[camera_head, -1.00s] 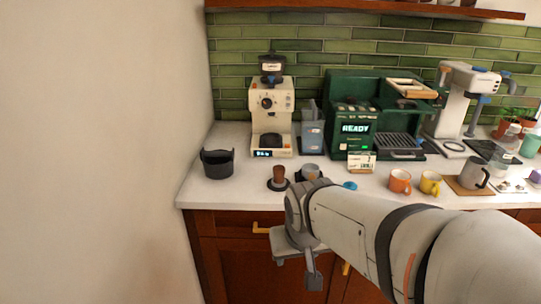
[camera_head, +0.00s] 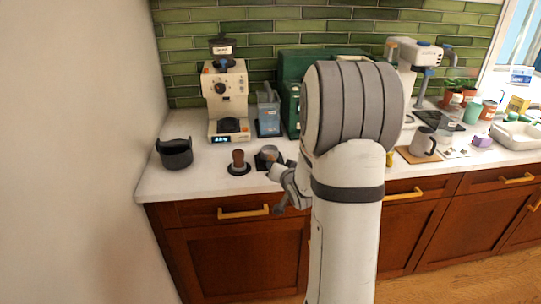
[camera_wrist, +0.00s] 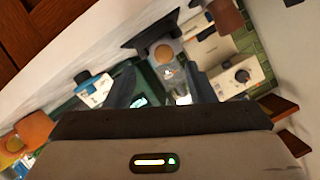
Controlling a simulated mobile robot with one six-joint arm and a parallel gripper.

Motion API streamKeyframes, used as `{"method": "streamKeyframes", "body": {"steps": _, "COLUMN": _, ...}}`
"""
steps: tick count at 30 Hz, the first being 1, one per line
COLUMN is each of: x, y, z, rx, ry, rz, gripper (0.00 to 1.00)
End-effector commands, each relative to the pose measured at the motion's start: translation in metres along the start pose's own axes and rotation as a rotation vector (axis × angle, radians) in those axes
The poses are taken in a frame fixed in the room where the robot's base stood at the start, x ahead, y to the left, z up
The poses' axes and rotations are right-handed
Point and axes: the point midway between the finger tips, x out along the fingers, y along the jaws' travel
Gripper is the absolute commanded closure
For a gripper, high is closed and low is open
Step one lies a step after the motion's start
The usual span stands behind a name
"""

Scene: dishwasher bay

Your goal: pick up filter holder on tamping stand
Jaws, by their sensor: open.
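The filter holder (camera_head: 268,154) sits on the dark tamping stand (camera_head: 260,165) near the counter's front edge, partly hidden by my gripper and arm. In the wrist view, what looks like the filter holder (camera_wrist: 163,54) shows a round brown top, with the dark stand (camera_wrist: 146,37) around it. My gripper (camera_head: 281,189) is just in front of and right of the stand, apart from it as far as I can tell. In the wrist view, my gripper (camera_wrist: 162,88) is open, its two dark fingers on either side of the view toward the holder. Nothing is held.
A brown-handled tamper (camera_head: 238,162) stands close left of the stand. A black bin (camera_head: 175,154) is farther left. A cream grinder (camera_head: 226,101) and a blue-grey container (camera_head: 268,111) stand behind. My arm hides much of the green coffee machine (camera_head: 291,75). A grey mug (camera_head: 423,142) is right.

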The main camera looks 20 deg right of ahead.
Motion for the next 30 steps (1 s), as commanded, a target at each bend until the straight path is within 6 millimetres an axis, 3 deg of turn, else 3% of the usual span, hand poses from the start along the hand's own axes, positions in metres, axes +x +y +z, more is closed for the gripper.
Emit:
{"method": "streamKeyframes", "body": {"steps": 15, "x": 0.059, "y": -0.006, "z": -0.004, "rx": -0.001, "ry": -0.001, "rz": 0.002, "gripper": 0.5}}
{"method": "streamKeyframes", "body": {"steps": 24, "x": 0.062, "y": -0.005, "z": -0.004, "rx": -0.002, "ry": 0.0, "rz": 0.002, "gripper": 0.5}}
{"method": "streamKeyframes", "body": {"steps": 30, "x": 0.062, "y": -0.005, "z": -0.004, "rx": -0.002, "ry": 0.0, "rz": 0.002, "gripper": 0.67}}
